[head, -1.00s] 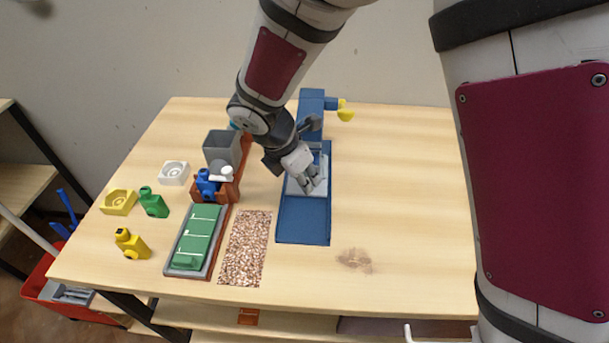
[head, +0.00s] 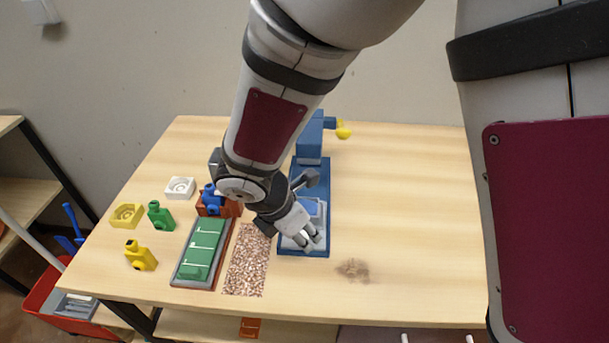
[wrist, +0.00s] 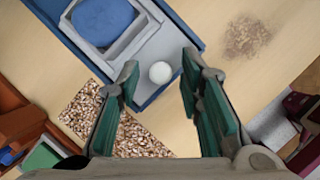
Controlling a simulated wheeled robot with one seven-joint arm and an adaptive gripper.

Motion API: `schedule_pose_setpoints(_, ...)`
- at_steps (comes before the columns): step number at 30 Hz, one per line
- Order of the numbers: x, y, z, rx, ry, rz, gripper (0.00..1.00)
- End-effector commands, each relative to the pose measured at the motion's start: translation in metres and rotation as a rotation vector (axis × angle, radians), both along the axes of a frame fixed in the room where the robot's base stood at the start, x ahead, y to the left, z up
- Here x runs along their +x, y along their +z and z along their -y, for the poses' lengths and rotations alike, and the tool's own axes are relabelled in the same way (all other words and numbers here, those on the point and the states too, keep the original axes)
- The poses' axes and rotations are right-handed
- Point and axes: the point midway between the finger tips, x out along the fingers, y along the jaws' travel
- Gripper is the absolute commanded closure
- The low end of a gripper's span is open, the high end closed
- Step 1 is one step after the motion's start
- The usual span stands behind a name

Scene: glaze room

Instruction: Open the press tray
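The press (head: 310,140) is blue, with a long blue base running toward the table's front. Its grey press tray (head: 288,243) is at the front end of the base, drawn out from under the press head. In the wrist view the tray (wrist: 150,52) carries a blue round-edged block (wrist: 103,20) in a pale frame, and has a white round knob (wrist: 160,72). My gripper (head: 310,240) is at the tray's front. In the wrist view its fingers (wrist: 160,68) are apart, on either side of the knob, with gaps showing. My arm hides part of the press's left side.
A speckled patch (head: 246,262) and a green panel in a tray (head: 203,245) lie left of the press. Yellow (head: 140,256) and green (head: 160,215) pieces stand farther left. A brown stain (head: 353,269) marks the otherwise clear table to the right.

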Motion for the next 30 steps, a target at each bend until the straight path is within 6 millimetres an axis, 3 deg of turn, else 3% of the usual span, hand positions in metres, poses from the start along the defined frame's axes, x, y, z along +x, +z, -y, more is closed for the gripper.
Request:
schedule_pose_setpoints(11,-0.001,0.005,-0.001,0.001,-0.002,0.001,0.63)
schedule_pose_setpoints(24,-0.021,0.079,-0.024,0.003,-0.001,0.004,0.63)
schedule_pose_setpoints(30,-0.029,0.103,-0.031,0.002,0.000,0.002,0.63)
